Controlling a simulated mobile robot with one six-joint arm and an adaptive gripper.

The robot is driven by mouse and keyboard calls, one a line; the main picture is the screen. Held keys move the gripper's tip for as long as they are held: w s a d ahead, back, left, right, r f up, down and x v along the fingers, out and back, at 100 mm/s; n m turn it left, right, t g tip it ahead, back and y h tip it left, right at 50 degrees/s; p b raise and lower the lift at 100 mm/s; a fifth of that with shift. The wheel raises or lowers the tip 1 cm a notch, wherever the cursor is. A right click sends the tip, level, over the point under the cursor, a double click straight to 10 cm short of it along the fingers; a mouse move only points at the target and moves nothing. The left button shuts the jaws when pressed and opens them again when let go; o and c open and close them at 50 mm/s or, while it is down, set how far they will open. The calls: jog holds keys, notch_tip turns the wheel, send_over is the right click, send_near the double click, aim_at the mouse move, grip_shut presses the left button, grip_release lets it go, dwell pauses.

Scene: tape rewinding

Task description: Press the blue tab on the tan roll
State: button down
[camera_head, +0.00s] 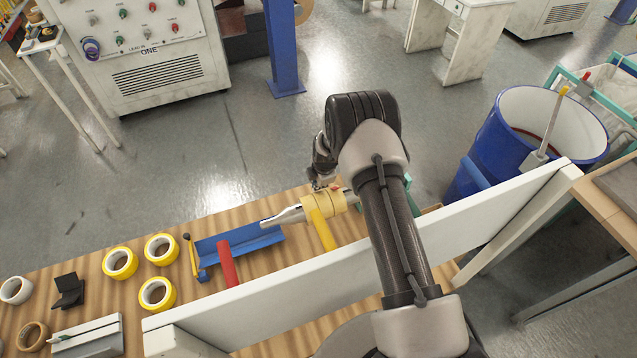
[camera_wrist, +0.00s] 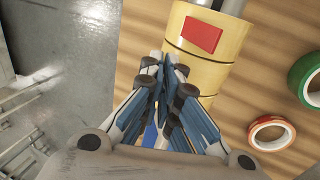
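The tan roll (camera_head: 318,205) sits on a metal spindle (camera_head: 285,217) above the wooden table. In the wrist view the roll (camera_wrist: 218,55) shows dark bands around it and a red tab (camera_wrist: 201,36) on its upper part. My gripper (camera_head: 322,184) is beside the roll on its far side; in the wrist view its fingertips (camera_wrist: 166,66) are together, overlapping the roll's left edge. I see nothing held in them. A small bright blue patch (camera_wrist: 150,137) shows between the finger links; I cannot tell whether it is the blue tab. Contact with the roll is unclear.
A red bar (camera_head: 227,264) and a yellow bar (camera_head: 322,231) stand near the spindle, with a blue tray (camera_head: 240,244) behind. Several yellow tape rolls (camera_head: 120,263) lie left. Green (camera_wrist: 306,77) and red (camera_wrist: 271,133) rings lie right in the wrist view. A white board (camera_head: 300,290) crosses in front.

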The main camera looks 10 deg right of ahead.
jog(key=shift+s+f, duration=0.35)
dwell(0.9)
jog(key=c, duration=1.7)
grip_release()
jog(key=shift+r, duration=0.15)
jog(key=v, duration=1.2)
jog(key=shift+d, duration=0.1)
